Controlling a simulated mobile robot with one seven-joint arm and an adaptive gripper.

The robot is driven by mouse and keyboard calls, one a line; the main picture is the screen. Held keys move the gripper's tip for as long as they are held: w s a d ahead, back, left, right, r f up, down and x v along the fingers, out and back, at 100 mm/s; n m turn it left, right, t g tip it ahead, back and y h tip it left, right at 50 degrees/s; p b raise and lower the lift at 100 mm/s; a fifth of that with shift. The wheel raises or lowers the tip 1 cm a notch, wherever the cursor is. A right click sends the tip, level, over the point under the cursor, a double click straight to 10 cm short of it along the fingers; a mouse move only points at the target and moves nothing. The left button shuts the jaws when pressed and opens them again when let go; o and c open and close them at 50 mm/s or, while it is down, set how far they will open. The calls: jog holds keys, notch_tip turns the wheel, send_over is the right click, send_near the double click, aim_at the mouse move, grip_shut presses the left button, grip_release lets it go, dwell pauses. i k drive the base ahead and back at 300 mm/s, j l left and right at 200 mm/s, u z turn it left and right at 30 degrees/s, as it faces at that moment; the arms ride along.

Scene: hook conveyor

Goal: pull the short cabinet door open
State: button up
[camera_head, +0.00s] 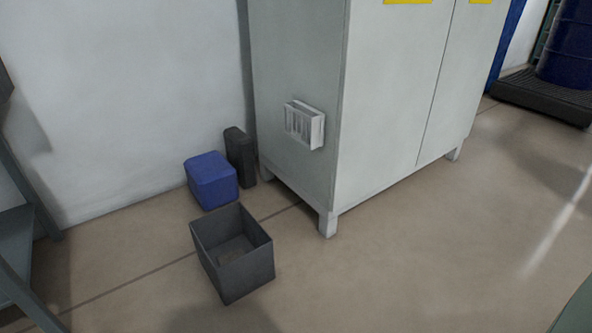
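A light grey metal cabinet (390,110) on short legs stands in the upper middle of the head view. Its front shows two door panels, a wide left door (385,120) and a right door (465,75), with a dark vertical seam between them. The doors look shut. Yellow labels sit at the top edge of the picture. No handle shows, and the cabinet's top is out of frame. I cannot tell whether this is the short cabinet. My gripper is not in view.
An open dark grey bin (250,268), a blue box (211,181) and a black container (240,156) stand left of the cabinet. A white vented box (305,124) is on its side. A blue drum (570,45) is at upper right. Floor before the doors is clear.

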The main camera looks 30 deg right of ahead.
aim_at(393, 53)
jog(key=z, duration=1.55)
